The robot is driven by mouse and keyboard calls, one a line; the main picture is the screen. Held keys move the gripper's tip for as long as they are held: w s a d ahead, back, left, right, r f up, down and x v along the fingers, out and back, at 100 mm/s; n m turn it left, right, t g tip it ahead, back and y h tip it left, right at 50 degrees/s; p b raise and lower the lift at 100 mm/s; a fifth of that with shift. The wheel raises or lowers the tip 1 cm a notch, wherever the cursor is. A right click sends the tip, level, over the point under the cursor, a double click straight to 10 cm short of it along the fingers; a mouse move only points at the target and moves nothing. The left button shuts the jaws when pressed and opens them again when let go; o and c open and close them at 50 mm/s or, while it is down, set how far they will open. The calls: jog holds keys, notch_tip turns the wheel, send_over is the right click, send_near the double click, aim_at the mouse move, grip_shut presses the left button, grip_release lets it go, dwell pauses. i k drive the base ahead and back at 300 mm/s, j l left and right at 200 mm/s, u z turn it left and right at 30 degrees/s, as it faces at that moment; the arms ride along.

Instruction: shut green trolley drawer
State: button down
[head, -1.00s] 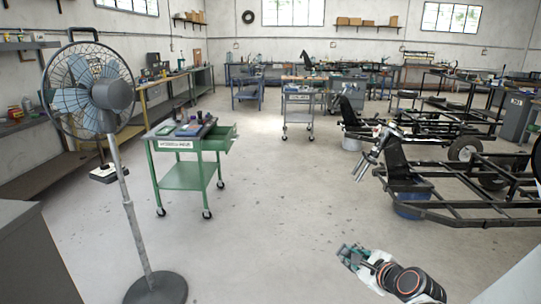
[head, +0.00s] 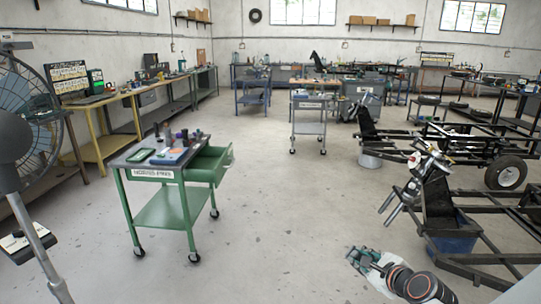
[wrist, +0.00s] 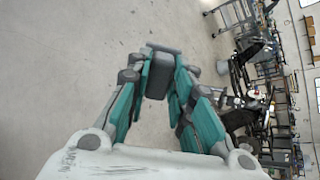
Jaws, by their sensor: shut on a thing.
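The green trolley (head: 166,207) stands left of centre in the head view, with a label on its front edge and a lower shelf. Its green drawer (head: 209,165) sticks out from the right side, open. My gripper (head: 354,258) is at the lower right of the head view, low over the floor and well apart from the trolley. In the wrist view, its teal fingers (wrist: 160,75) are closed around a small dark grey block-like piece, whose nature I cannot tell. The trolley is not in the wrist view.
A standing fan (head: 22,150) is at the left edge. Small items lie on the trolley top. A grey trolley (head: 308,121) stands farther back. Black kart frames (head: 470,225) and a blue tub (head: 452,236) are at right. The floor between the green trolley and the frames is clear.

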aim_at(210, 168)
jog(key=i+u, duration=0.15)
jog(key=i, duration=0.75)
jog(key=i+l+u, duration=0.1)
jog(key=i, duration=0.8)
jog(key=i+u, duration=0.4)
jog(key=i, duration=0.15)
jog(key=i+u, duration=0.45)
jog(key=i+l+u, duration=0.4)
jog(key=i, duration=0.2)
jog(key=i+l+u, duration=0.85)
jog(key=l, duration=0.2)
